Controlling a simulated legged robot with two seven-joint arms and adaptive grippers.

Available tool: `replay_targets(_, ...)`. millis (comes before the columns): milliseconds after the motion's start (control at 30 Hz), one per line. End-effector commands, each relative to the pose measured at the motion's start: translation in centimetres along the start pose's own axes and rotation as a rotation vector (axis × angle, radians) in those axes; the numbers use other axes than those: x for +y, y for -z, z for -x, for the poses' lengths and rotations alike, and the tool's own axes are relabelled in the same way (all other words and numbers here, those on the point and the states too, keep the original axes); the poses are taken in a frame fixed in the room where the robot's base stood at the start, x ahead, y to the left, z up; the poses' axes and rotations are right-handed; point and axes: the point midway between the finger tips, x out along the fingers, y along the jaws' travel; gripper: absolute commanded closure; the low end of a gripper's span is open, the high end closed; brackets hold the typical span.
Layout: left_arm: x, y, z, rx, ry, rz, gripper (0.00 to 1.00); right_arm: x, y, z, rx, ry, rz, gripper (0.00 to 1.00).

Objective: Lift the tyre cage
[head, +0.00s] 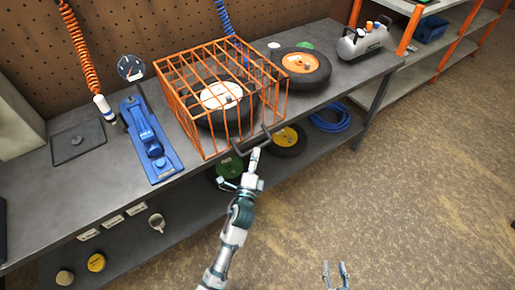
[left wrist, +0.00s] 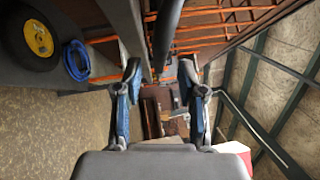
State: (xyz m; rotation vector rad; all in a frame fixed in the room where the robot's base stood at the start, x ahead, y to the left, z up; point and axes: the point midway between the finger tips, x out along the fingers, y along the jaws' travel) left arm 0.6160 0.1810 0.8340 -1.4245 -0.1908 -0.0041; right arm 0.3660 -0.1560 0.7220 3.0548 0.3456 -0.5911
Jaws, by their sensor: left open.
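The tyre cage (head: 172,88) is an orange wire box standing on the grey workbench in the head view. A black tyre with a white hub (head: 220,94) lies inside it. A dark handle (head: 266,134) sticks out from the cage's front. My left gripper (head: 254,155) is at this handle, its fingers partly hard to make out there. In the left wrist view its fingers (left wrist: 160,80) are apart, with a dark bar (left wrist: 167,32) running between or just beyond them. Orange wires show behind. My right gripper (head: 336,270) is open and empty at the bottom, away from the bench.
On the workbench (head: 105,195), a blue tool (head: 150,140) stands left of the cage and a tyre with an orange hub (head: 303,68) right of it. A silver tank (head: 362,42) is further right. Tyres and a blue hose (head: 335,118) lie on the lower shelf. The right floor is clear.

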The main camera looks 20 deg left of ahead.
Motion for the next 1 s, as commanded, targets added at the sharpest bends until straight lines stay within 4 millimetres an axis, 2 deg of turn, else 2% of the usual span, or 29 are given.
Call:
replay_targets(100,0.2,-0.1,-2.0,-0.001,0.000,-0.002,0.60,-0.2,0.6,-0.2,0.043,0.003,-0.001,0.60)
replay_targets(200,0.1,-0.1,-3.0,-0.001,-0.001,-0.001,0.60,-0.3,1.0,-0.3,0.073,0.005,-0.002,0.60)
replay_targets(567,0.0,0.0,-3.7,0.000,-0.001,-0.001,0.60,-0.2,1.4,-0.4,0.094,0.007,-0.004,0.60)
replay_targets(600,0.0,0.0,-3.7,0.000,-0.001,-0.001,0.62,-0.2,1.4,-0.4,0.093,0.006,-0.004,0.60)
replay_targets(700,0.0,0.0,-3.6,0.000,-0.001,-0.001,0.87,-0.2,1.4,-0.4,0.093,0.006,-0.004,0.60)
replay_targets(767,0.0,0.0,-3.6,0.000,-0.001,-0.001,1.00,-0.2,1.4,-0.4,0.093,0.006,-0.004,0.60)
replay_targets(1000,0.1,0.0,-3.6,-0.001,-0.003,-0.001,1.00,-0.2,1.4,-0.4,0.092,0.006,-0.004,0.60)
